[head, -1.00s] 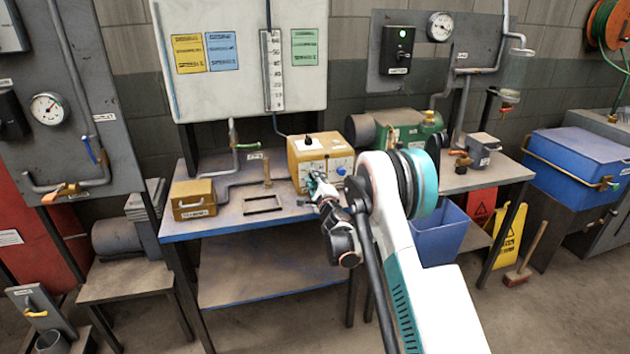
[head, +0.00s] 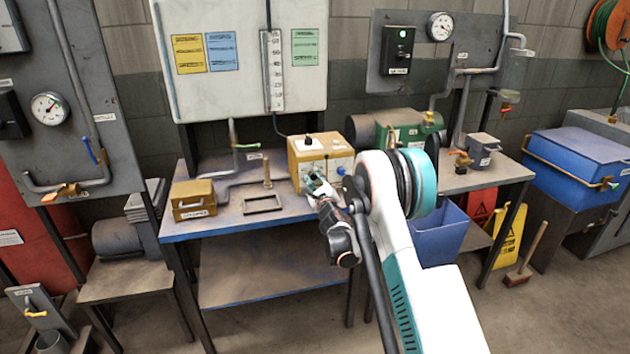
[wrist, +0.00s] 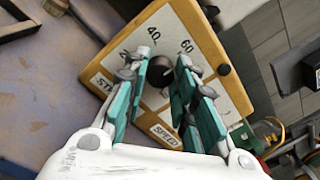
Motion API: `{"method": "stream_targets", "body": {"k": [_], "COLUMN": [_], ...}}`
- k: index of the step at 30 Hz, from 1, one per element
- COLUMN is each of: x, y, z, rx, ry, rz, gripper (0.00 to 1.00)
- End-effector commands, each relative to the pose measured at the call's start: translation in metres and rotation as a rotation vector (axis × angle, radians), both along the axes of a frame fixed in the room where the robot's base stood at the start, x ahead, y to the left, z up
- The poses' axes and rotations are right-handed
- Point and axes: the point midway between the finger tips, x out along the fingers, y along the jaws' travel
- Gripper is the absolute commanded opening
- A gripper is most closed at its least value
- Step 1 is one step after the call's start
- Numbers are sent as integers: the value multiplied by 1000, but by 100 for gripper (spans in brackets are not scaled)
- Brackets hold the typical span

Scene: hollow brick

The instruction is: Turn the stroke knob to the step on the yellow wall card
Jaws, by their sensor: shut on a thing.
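The ochre box with the control panel (head: 333,163) stands on the blue-edged bench. In the wrist view its cream panel (wrist: 205,50) shows the numbers 40 and 60, a label starting "ST" and a label "SPEED". My gripper (head: 316,178) is at the left part of the box front.
On the bench are a small ochre box (head: 194,199), a dark frame (head: 262,204) and an upright peg (head: 267,172). A green pump (head: 408,127) stands behind right.

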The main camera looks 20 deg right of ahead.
Motion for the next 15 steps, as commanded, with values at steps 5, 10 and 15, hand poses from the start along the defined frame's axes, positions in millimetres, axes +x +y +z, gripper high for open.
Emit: {"method": "stream_targets", "body": {"k": [5,10,15], "x": [-1,-1,-1], "y": [-1,-1,-1], "z": [-2,-2,-1], "rx": [0,-1,-1], "ry": [2,2,1], "rz": [-3,-3,-2], "gripper": [1,32,45]}}
